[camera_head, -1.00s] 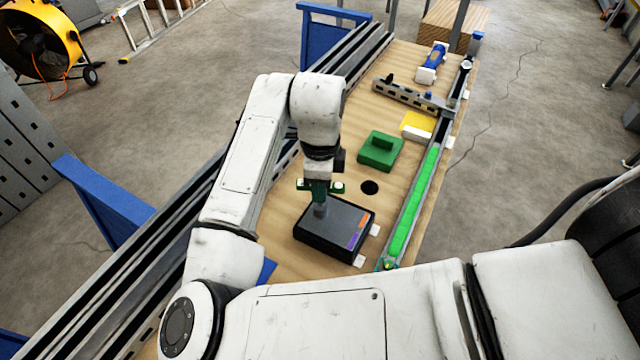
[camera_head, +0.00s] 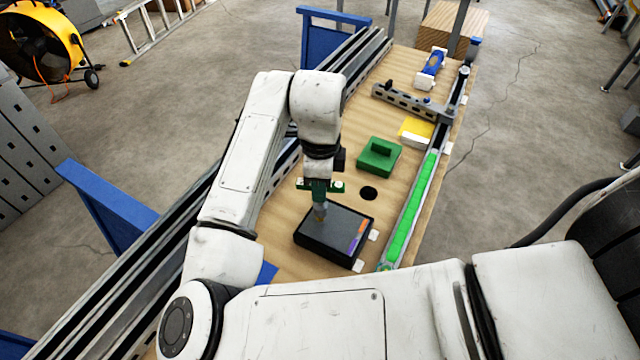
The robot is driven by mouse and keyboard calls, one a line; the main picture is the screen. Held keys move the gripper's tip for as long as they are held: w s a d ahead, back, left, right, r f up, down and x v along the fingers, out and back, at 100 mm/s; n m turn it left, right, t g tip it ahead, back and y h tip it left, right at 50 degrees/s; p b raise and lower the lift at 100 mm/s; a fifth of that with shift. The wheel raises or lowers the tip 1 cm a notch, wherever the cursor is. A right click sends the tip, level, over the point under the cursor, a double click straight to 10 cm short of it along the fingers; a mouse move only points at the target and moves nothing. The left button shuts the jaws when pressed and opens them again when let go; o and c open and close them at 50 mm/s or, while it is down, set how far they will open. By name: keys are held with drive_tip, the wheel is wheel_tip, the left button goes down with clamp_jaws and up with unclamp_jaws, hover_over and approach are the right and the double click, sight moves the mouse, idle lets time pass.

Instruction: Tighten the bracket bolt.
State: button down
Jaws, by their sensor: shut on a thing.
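My gripper (camera_head: 320,186) points down over the left part of a black box (camera_head: 335,238) at the near end of the bench. It is shut on an upright tool with a dark green body and a grey-brown lower end (camera_head: 320,211). The lower end is at the box top; I cannot tell whether it touches or goes in. A grey slotted bracket (camera_head: 403,96) lies across the far part of the bench, meeting the long rail at the right. A small bolt-like piece shows near its right end (camera_head: 427,100), too small to make out well.
A green block (camera_head: 379,155), a dark round spot (camera_head: 369,193) and a yellow-and-white piece (camera_head: 416,131) lie on the wooden bench (camera_head: 352,205). A rail with a bright green strip (camera_head: 410,212) runs along the right edge. A blue-and-white device (camera_head: 432,66) sits at the far end.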

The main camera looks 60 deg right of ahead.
drive_tip(key=shift+r, duration=0.1)
drive_tip(key=shift+r+p, duration=1.6)
drive_tip(key=shift+r, duration=0.45)
drive_tip(key=m+p, duration=0.1)
drive_tip(key=m, duration=0.3)
drive_tip(key=shift+r+m, duration=0.15)
drive_tip(key=shift+m, duration=0.25)
drive_tip(key=m, duration=0.4)
drive_tip(key=shift+p, duration=0.4)
